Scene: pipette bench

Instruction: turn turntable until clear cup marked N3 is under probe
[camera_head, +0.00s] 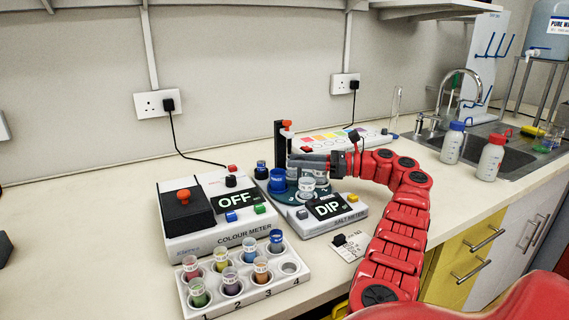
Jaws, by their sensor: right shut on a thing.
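The salt meter (345,221) shows DIP on its display and stands right of the colour meter. Its teal turntable (283,197) carries a blue cup (277,179) and several clear cups, one at the front (307,184). The cup marks are too small to read, so I cannot tell which is N3. A dark post (280,145) with a red top stands behind the turntable; the probe tip cannot be made out. My right gripper (305,162) reaches in from the right above the turntable. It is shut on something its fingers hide. My left gripper is not in view.
The colour meter (191,243) reads OFF. A white rack (290,289) of coloured cups stands in front of it. A white strip with coloured squares (325,138) lies behind my right gripper. Bottles (489,158) and a sink are at right.

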